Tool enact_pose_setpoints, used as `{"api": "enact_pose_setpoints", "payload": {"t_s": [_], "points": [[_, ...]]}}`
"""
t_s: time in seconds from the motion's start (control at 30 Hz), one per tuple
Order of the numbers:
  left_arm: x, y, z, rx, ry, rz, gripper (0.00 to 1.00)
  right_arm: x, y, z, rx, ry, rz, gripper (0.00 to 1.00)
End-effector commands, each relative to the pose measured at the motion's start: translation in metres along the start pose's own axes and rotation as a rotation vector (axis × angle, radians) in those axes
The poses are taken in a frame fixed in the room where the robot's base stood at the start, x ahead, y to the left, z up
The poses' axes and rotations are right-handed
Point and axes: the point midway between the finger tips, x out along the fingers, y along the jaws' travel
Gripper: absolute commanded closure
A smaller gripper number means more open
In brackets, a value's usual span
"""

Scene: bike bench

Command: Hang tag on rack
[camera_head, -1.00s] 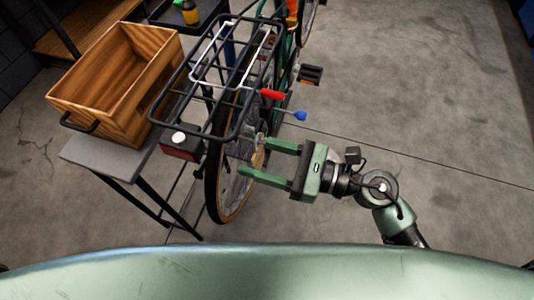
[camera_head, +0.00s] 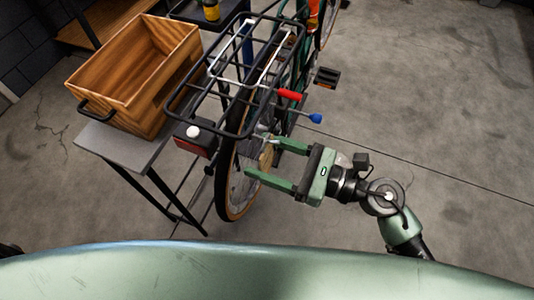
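The black wire rack (camera_head: 236,117) sits over the rear wheel (camera_head: 229,180) of a green bike. White bars run along it. A red-handled piece (camera_head: 289,95) and a blue-tipped piece (camera_head: 315,118) stick out from its right side. I cannot make out a tag in this view. My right gripper (camera_head: 262,156) is open, its two green fingers pointing left toward the wheel, below the rack in the picture. No object shows held between the fingers; the wheel's hub area lies behind them. My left gripper is out of view.
A wooden crate (camera_head: 112,75) with a black handle stands on a grey bench (camera_head: 128,148) left of the rack. A black pedal (camera_head: 327,77) sticks out right. Concrete floor on the right is clear.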

Motion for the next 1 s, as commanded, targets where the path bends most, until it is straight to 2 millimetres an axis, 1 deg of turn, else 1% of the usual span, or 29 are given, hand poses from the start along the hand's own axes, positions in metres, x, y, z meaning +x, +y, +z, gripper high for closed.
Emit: {"api": "enact_pose_setpoints", "payload": {"t_s": [0.3, 0.4, 0.47, 0.7, 0.8, 0.9, 1.0], "points": [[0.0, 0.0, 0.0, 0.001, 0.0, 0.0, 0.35, 0.0, 0.0, 0.0, 0.0, 0.0, 0.0, 0.19], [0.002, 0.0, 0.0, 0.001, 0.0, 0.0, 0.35, -0.004, 0.0, -0.002, 0.0, 0.001, -0.001, 0.19], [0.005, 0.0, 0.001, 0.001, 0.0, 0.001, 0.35, -0.01, 0.0, -0.003, 0.0, 0.002, -0.001, 0.19], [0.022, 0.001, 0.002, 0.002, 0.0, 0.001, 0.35, -0.05, 0.0, -0.005, 0.0, 0.004, -0.001, 0.19], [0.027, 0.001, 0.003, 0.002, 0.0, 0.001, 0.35, -0.065, 0.0, -0.004, 0.002, 0.003, -0.001, 0.19], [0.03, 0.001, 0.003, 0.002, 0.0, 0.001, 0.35, -0.074, 0.0, -0.003, 0.0, 0.002, 0.0, 0.19], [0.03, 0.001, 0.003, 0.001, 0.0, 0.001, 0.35, -0.078, 0.0, -0.001, 0.001, 0.0, 0.0, 0.19]]}}
